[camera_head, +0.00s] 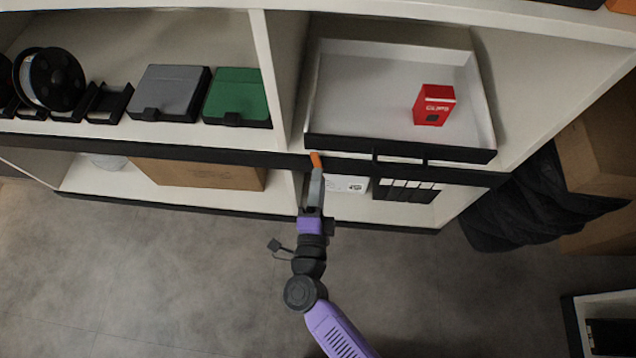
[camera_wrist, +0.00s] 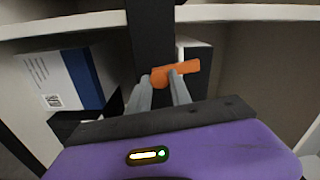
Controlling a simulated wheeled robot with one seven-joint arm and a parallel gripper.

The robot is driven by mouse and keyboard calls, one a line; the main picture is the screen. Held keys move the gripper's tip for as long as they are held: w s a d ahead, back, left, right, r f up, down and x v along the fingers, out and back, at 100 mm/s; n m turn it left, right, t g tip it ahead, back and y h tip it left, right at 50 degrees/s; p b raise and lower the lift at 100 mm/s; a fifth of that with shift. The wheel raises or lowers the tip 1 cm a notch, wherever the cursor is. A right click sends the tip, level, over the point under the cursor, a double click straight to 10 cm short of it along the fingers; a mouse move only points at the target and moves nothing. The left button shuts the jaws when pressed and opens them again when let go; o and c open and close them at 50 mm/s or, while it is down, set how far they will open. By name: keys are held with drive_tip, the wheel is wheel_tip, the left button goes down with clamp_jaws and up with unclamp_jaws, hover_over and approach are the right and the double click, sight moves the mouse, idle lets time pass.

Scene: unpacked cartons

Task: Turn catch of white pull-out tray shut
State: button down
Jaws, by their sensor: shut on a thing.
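The white pull-out tray (camera_head: 390,92) sits in the right shelf bay with a dark front edge. An orange catch (camera_head: 315,159) is on the dark rail just left of the tray's front. In the wrist view the catch (camera_wrist: 183,72) lies nearly crosswise, its longer end to the right and tilted slightly up. My gripper (camera_head: 315,178) reaches up to it from below. In the wrist view its grey fingers (camera_wrist: 160,88) are closed on the catch, one on each side. The catch's pivot is partly hidden by the fingers.
A red box (camera_head: 434,105) stands in the tray. A grey case (camera_head: 168,92) and a green case (camera_head: 238,97) sit in the left bay. A carton (camera_head: 200,173) is on the lower shelf. Black fabric (camera_head: 515,205) lies at the right. Open floor is in front.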

drive_tip(key=shift+f+m+b, duration=0.1)
drive_tip(key=shift+m+b, duration=0.25)
drive_tip(key=shift+m, duration=0.65)
drive_tip(key=c, duration=1.2)
unclamp_jaws()
drive_tip(key=shift+s+a+p, duration=0.1)
drive_tip(key=shift+s+p, duration=0.65)
drive_tip(key=shift+s, duration=3.2)
